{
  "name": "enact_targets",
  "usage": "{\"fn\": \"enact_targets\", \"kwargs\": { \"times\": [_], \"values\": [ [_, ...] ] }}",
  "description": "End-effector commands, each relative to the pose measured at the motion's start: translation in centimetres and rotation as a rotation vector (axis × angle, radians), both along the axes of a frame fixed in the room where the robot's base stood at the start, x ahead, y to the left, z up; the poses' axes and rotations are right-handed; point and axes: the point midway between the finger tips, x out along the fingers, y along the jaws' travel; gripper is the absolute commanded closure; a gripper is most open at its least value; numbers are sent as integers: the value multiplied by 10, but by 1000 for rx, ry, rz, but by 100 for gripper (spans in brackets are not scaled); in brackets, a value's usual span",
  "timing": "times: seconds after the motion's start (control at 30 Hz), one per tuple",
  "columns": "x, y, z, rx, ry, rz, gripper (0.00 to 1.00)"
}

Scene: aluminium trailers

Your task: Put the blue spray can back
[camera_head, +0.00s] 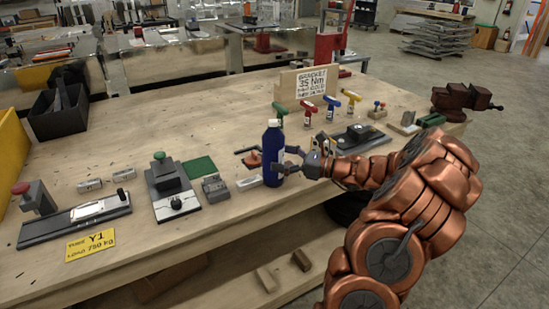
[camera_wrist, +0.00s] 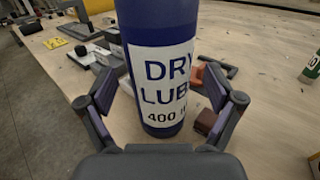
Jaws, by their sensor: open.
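The blue spray can (camera_head: 272,157) is upright near the front edge of the wooden workbench (camera_head: 235,112). In the wrist view, the can (camera_wrist: 160,65) fills the middle, its white "DRY LUBE" label facing me; its top is cut off. Its base appears to stand on the wood. My gripper (camera_head: 278,160) comes in from the right at the can's height. In the wrist view, my gripper (camera_wrist: 162,95) is open, with one finger on each side of the can and visible gaps between fingers and can.
Small blocks and a black device with a green knob (camera_head: 168,178) lie left of the can. Several coloured T-handled tools (camera_head: 305,110) stand behind it, before a "BRACKET 35 Nm" sign (camera_head: 312,82). A brown vise (camera_head: 465,98) is at the right end. Bare wood lies behind-left.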

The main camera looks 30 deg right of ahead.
Motion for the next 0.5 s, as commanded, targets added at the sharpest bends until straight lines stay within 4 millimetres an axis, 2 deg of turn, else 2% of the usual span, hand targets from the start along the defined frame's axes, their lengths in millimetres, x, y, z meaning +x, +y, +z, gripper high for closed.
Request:
{"fn": "enact_targets", "kwargs": {
  "times": [0.1,0.3,0.5],
  "values": [
    [-20,-17,-2,-2,0,-7,9],
    [-51,-37,-1,-1,-1,-3,9],
    [-70,-51,-1,0,2,-2,9]
  ]
}}
